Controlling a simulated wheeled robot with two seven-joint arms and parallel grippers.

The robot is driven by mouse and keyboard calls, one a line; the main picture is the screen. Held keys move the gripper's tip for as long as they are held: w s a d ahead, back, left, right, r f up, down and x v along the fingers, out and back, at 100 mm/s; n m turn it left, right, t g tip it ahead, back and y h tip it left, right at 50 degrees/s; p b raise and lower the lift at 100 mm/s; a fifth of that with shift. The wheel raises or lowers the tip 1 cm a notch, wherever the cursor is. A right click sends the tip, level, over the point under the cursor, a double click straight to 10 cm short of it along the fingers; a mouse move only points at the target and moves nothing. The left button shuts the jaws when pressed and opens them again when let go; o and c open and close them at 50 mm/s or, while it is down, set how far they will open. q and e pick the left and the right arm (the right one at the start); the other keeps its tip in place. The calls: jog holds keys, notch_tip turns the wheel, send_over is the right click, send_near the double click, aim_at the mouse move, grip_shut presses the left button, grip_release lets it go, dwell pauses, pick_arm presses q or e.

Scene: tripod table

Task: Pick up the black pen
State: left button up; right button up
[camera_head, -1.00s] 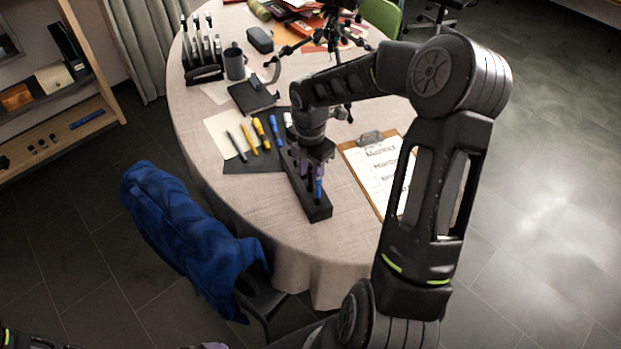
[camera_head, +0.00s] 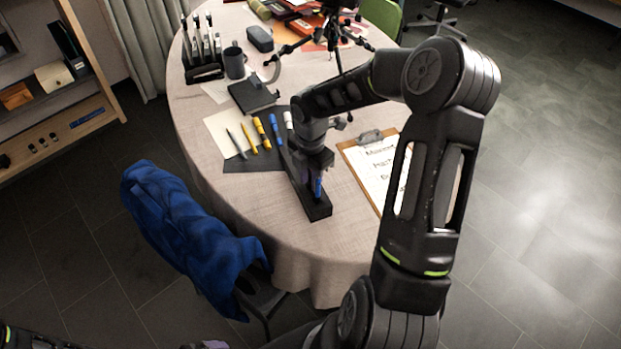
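A dark slim pen (camera_head: 236,144) lies on the cream paper and dark mat at the left of a row of pens; it looks like the black pen. A small part of what may be my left gripper (camera_head: 214,345) shows at the bottom edge.
Yellow pens (camera_head: 262,133) and a blue pen (camera_head: 275,130) lie beside the dark one. A black notebook (camera_head: 252,96), mug (camera_head: 234,63) and clipboard (camera_head: 352,160) are around. A tripod (camera_head: 333,32) stands behind. A blue garment (camera_head: 185,225) drapes a chair in front.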

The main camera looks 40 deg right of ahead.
grip_shut()
jog(key=shift+r, duration=0.15)
dwell(0.4)
notch_tip(320, 180, up, 9)
jog(key=shift+f+b, duration=0.1)
jog(key=shift+b, duration=0.25)
jog(key=shift+r, duration=0.5)
jog(key=shift+a, duration=0.1)
